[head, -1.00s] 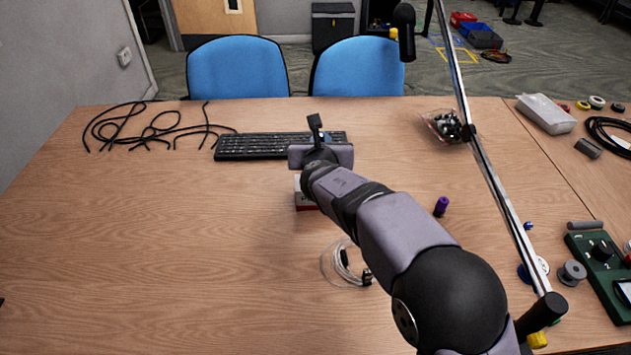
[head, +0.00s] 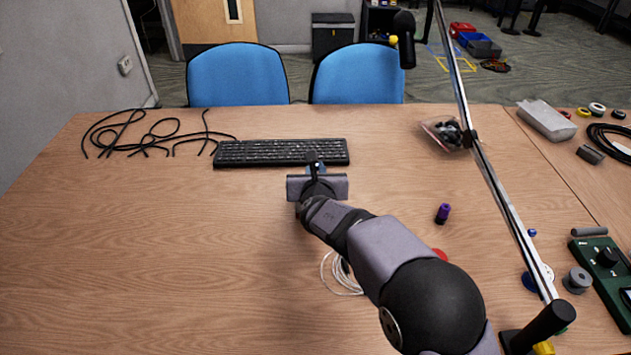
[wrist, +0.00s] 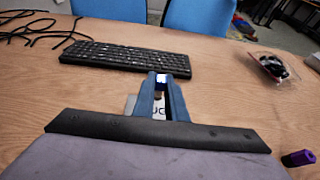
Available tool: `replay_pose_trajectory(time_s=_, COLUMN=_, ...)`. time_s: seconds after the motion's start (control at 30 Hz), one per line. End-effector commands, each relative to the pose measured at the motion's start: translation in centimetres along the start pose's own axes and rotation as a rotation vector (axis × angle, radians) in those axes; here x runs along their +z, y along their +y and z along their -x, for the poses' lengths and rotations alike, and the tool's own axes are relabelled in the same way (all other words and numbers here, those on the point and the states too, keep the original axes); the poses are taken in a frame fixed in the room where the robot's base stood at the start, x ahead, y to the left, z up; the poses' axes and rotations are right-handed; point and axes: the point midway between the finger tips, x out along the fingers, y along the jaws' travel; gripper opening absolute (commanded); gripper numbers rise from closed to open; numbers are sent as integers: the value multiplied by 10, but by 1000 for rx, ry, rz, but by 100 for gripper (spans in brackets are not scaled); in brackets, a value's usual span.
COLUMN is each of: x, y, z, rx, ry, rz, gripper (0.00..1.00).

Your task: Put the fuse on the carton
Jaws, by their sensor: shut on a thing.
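My gripper (wrist: 164,80) is in front of the keyboard, pointing away from me and low over the table. Its blue fingers are shut on a small pale and blue piece, which I take to be the fuse (wrist: 160,78); the fingers hide most of it. A white printed surface with dark letters, apparently the carton (wrist: 158,110), shows between the fingers, under or just behind the held piece. In the head view my gripper (head: 314,160) and wrist cover nearly all of the carton. I cannot tell whether the fuse touches it.
A black keyboard (head: 282,152) lies beyond my gripper, with black cables (head: 150,135) to its left. A white cable coil (head: 340,275) lies beside my arm. A clear bag (head: 440,134) lies at the back right.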

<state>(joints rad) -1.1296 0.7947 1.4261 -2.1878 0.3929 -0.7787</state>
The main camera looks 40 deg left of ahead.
Motion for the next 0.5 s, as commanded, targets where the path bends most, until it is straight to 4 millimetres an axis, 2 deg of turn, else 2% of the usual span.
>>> replay_pose_trajectory(time_s=0.13, x=-6, y=0, z=-2, rx=0, ry=2, rz=3, gripper=0)
replay_pose_trajectory(time_s=0.37, x=-31, y=0, z=-12, rx=0, ry=2, rz=3, gripper=0)
replay_pose_trajectory(time_s=0.5, x=-35, y=0, z=-14, rx=1, ry=0, rz=1, gripper=0)
